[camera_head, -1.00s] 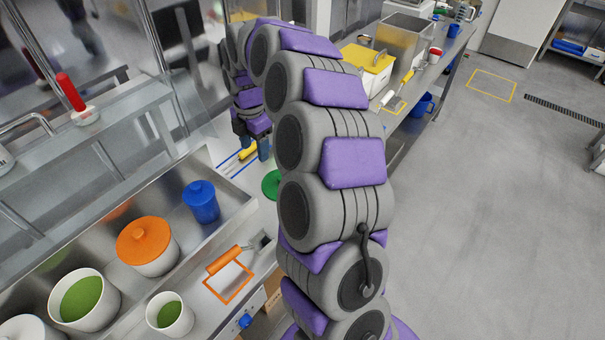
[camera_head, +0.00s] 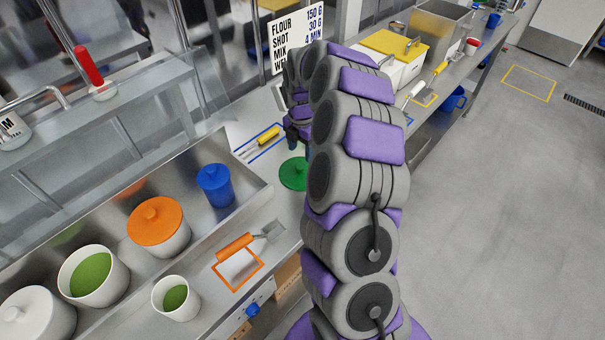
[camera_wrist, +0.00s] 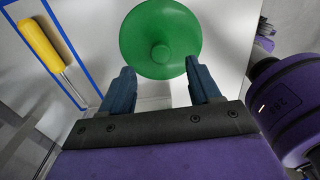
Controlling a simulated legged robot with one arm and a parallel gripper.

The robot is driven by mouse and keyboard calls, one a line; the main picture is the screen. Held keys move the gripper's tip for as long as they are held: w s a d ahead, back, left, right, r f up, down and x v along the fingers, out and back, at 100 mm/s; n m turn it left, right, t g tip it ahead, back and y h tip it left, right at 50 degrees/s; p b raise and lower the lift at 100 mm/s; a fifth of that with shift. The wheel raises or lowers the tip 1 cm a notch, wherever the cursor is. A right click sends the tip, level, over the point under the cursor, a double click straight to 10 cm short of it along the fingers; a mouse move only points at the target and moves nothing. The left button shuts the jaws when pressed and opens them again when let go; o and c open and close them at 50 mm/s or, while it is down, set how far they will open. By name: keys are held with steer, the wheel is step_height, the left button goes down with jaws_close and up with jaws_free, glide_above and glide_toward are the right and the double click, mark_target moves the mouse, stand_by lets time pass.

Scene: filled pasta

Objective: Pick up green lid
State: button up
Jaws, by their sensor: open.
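The green lid (camera_head: 293,173) lies flat on the steel counter, partly hidden behind my arm in the head view. In the wrist view the green lid (camera_wrist: 160,38) is a round disc with a small knob at its middle, beyond my fingertips. My gripper (camera_wrist: 155,78) is open and empty, with its two blue fingers apart and the lid's near edge between and ahead of them. In the head view my gripper is mostly hidden by my arm.
A yellow-handled tool (camera_wrist: 45,45) lies in a blue-outlined area left of the lid. A blue-lidded container (camera_head: 215,186), an orange-lidded pot (camera_head: 157,225) and a pot of green contents (camera_head: 92,275) stand in the steel trough. An orange-handled scraper (camera_head: 236,247) lies near the front edge.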

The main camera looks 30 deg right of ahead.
mark_target(302, 165)
steer(key=shift+f, duration=0.55)
steer(key=shift+a+f, duration=0.35)
steer(key=shift+a, duration=0.1)
step_height(302, 165, down, 4)
steer(key=shift+d+f+b, duration=0.1)
steer(key=shift+f+b, duration=0.1)
steer(key=shift+b, duration=0.7)
steer(key=shift+d+f, duration=0.1)
steer(key=shift+d, duration=0.55)
steer(key=shift+a, duration=0.7)
steer(key=c, duration=0.6)
steer(key=shift+c, duration=0.8)
steer(key=shift+d, duration=0.2)
steer(key=shift+c, duration=1.4)
steer(key=shift+d, duration=0.3)
steer(key=shift+c, duration=0.4)
